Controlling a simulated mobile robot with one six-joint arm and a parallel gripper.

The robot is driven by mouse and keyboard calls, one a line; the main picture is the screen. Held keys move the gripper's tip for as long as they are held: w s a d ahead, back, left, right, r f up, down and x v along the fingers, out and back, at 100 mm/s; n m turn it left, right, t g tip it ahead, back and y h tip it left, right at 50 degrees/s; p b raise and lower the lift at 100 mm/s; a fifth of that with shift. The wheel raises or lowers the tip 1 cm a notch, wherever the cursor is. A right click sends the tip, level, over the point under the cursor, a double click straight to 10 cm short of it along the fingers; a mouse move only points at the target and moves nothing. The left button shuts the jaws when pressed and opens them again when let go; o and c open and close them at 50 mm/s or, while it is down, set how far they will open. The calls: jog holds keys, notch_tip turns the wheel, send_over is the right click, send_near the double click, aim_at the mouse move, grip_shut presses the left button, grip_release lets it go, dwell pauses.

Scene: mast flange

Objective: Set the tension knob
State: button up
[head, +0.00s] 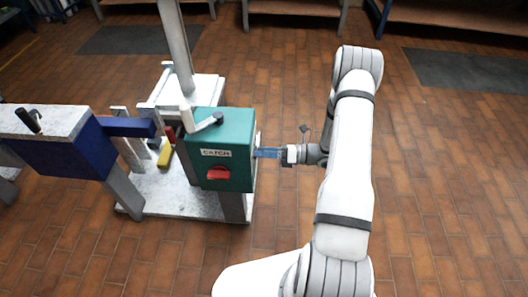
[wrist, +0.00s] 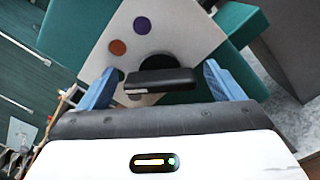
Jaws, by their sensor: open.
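A black knob (wrist: 160,82) with a bar-shaped grip sits on a white plate (wrist: 190,32) in the wrist view; no label naming it is readable. The plate has an orange dot (wrist: 118,47) and a purple dot (wrist: 142,25). My gripper (wrist: 160,68) is open, with one blue finger on each side of the knob's bar and gaps visible on both sides. In the head view my gripper (head: 262,153) is at the right side of the teal box (head: 236,133), where the knob is hidden.
The teal box's front has a label (head: 216,153) that seems to read CATCH and a red knob (head: 218,173). A post (head: 176,45) rises behind. A blue-sided bench (head: 62,150) stands left. The brick floor (head: 450,190) at right is clear.

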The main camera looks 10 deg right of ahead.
jog(key=shift+c, duration=0.5)
jog(key=c, duration=0.9)
jog(key=shift+n, duration=0.4)
jog(key=o, duration=1)
jog(key=p+v, duration=0.1)
jog(key=v, duration=0.7)
